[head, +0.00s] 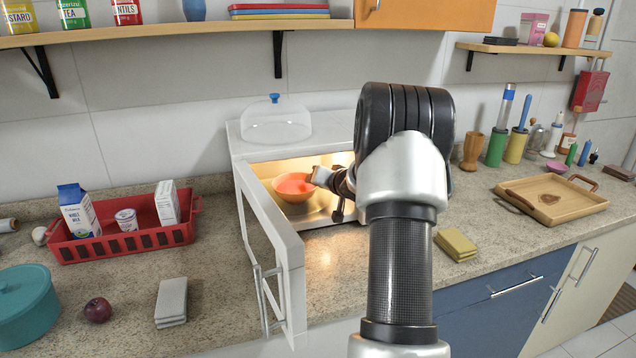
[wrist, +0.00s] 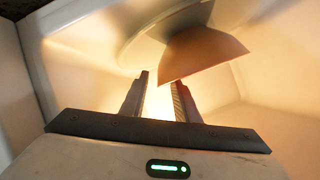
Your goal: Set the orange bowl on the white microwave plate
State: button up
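The orange bowl (head: 293,188) is upright inside the lit, open microwave (head: 326,213), at its left. In the wrist view the bowl (wrist: 203,53) has its base towards the pale round microwave plate (wrist: 134,43). It appears to stand on the plate, but I cannot tell contact for sure. My gripper (wrist: 160,78) has its two fingers apart with a lit gap between them. A corner of the bowl's rim is close to the fingertips, and no grip on it shows. In the head view my gripper is at the bowl's right side, its fingertips hard to make out.
The microwave door (head: 273,245) stands open towards me, left of my arm. A clear dome cover (head: 275,124) sits on top of the microwave. A red basket (head: 120,235) is to the left. Yellow cloths (head: 456,244) and a wooden tray (head: 551,200) lie to the right.

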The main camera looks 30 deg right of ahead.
jog(key=shift+s+r, duration=0.25)
jog(key=shift+r, duration=0.1)
jog(key=p+v, duration=0.2)
jog(key=v, duration=0.9)
jog(key=shift+s, duration=0.25)
dwell(0.6)
